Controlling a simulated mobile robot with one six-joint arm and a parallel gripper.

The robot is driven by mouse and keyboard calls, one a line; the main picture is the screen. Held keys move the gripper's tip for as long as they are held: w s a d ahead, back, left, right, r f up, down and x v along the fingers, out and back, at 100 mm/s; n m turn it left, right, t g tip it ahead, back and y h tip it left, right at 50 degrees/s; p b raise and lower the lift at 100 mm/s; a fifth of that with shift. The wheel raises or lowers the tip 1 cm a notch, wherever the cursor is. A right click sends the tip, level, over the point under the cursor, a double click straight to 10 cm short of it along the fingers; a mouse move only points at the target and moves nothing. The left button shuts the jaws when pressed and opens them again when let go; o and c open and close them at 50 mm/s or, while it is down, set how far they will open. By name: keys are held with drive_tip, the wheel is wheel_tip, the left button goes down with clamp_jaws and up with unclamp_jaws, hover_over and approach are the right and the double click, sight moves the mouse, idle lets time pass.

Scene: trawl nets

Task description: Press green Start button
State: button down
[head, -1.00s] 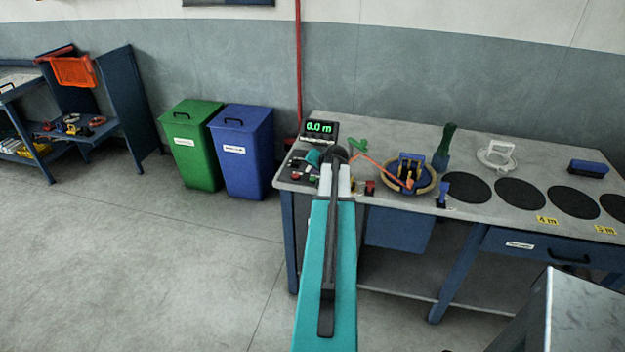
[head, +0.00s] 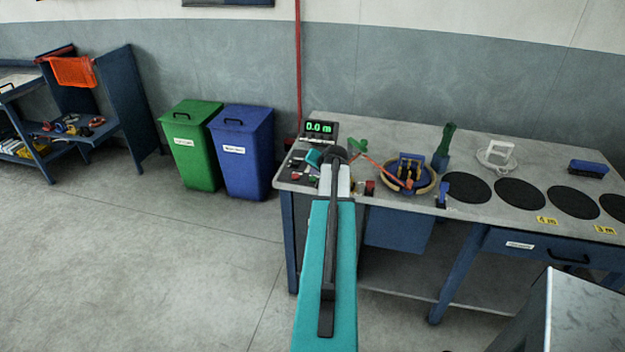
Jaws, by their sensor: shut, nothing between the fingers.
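The control panel (head: 288,174) is at the left end of the grey bench, with a small red button (head: 295,177) on it. A display (head: 319,131) behind it reads 0.0 m in green digits. I cannot make out the green Start button; it is too small or hidden by my arm. My teal arm reaches from the bottom middle to the bench, its dark joint in front of the panel's right side. My gripper (head: 300,160) is small and dark beyond the teal wrist, over the panel. It is shut and empty; whether it touches anything is unclear.
Green (head: 192,145) and blue (head: 243,151) bins stand left. A metal box (head: 580,312) is at lower right.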

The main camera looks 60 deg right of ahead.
drive_tip(key=shift+f, duration=0.2)
idle(0.5)
drive_tip(key=shift+w+f+b, duration=0.1)
drive_tip(key=shift+f+b, duration=0.15)
drive_tip(key=shift+b, duration=0.2)
